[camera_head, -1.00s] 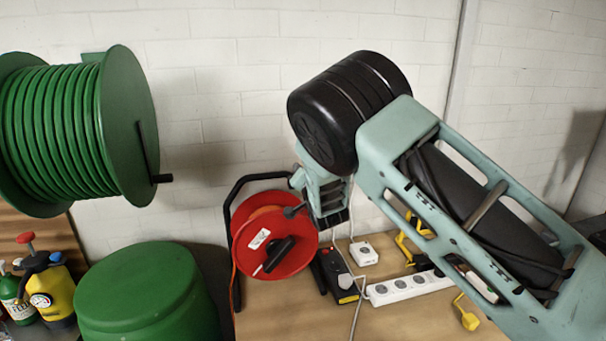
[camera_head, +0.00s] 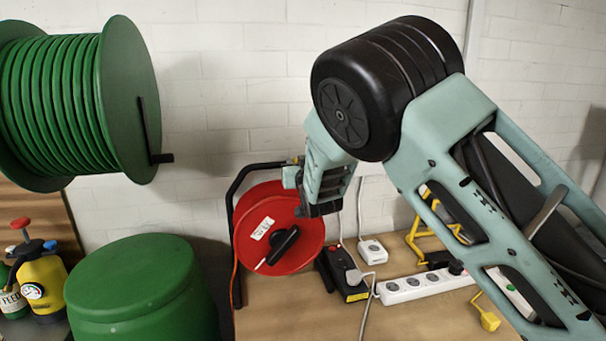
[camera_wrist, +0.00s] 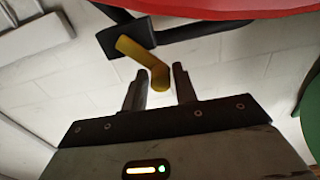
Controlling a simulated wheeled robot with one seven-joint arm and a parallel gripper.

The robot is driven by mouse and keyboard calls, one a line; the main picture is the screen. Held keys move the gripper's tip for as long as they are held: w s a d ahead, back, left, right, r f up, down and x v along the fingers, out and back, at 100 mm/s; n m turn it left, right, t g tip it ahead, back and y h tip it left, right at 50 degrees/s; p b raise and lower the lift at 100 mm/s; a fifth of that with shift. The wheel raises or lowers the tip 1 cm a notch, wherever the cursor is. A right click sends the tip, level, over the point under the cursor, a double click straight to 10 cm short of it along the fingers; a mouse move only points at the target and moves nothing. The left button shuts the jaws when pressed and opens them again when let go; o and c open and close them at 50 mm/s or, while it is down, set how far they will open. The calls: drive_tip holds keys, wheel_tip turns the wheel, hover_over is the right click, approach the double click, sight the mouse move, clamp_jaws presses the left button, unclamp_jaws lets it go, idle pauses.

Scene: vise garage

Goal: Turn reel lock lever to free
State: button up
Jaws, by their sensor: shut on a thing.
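The reel lock lever (camera_wrist: 147,60) is a yellow bent lever on a black block of the reel's frame, seen in the wrist view. My gripper (camera_wrist: 160,80) is shut on the lever's lower end, with one finger on each side. In the head view my gripper (camera_head: 294,172) is at the top right of the red cable reel (camera_head: 295,255), by the top bar of its black stand. The lever is tiny and mostly hidden there. The reel's red rim (camera_wrist: 225,8) shows at the top of the wrist view.
A wooden bench (camera_head: 270,315) carries the reel, a black and yellow device (camera_head: 340,274), a white power strip (camera_head: 425,287) and a white socket box (camera_head: 372,251). A large green hose reel (camera_head: 130,95) and a green drum (camera_head: 140,295) stand left. A white brick wall is close behind.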

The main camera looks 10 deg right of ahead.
drive_tip(key=shift+s+a+f+n+b, duration=0.1)
drive_tip(key=shift+a+f+n+b, duration=0.25)
drive_tip(key=shift+f+n+b, duration=0.35)
drive_tip(key=shift+a+f+n+b, duration=0.25)
drive_tip(key=shift+a+n+b, duration=0.1)
drive_tip(key=shift+n, duration=0.55)
drive_tip(key=o, duration=0.8)
drive_tip(key=shift+c, duration=0.2)
drive_tip(key=shift+d+r, duration=0.1)
drive_tip(key=shift+r, duration=0.05)
drive_tip(key=s+b, duration=0.4)
drive_tip(key=s, duration=1.3)
drive_tip(key=shift+s+b, duration=0.2)
drive_tip(key=shift+b, duration=0.1)
